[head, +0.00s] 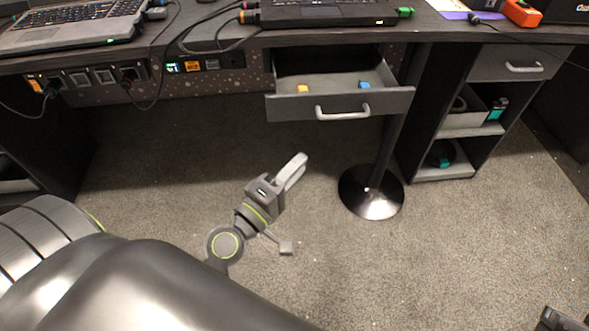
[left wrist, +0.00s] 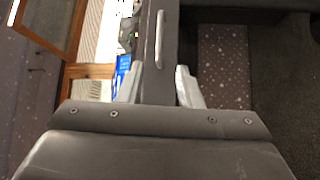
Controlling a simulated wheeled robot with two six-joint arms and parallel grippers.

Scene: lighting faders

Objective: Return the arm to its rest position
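My left gripper (head: 298,168) hangs over the carpet in front of the desk, below and apart from the open drawer (head: 284,108). In the left wrist view my left gripper's two pale fingers (left wrist: 160,90) stand apart with nothing held between them. The drawer front with its handle (left wrist: 160,40) shows beyond the fingers there. In the head view a dark part, which looks like my right gripper (head: 562,320), is cut off at the bottom right corner; its fingers cannot be made out.
The desk (head: 430,27) runs across the top, with laptops and cables on it. The drawer holds a yellow block (head: 302,89) and a blue block (head: 364,85). A round metal foot (head: 371,193) stands right of my left gripper. Shelves (head: 450,172) stand at the right.

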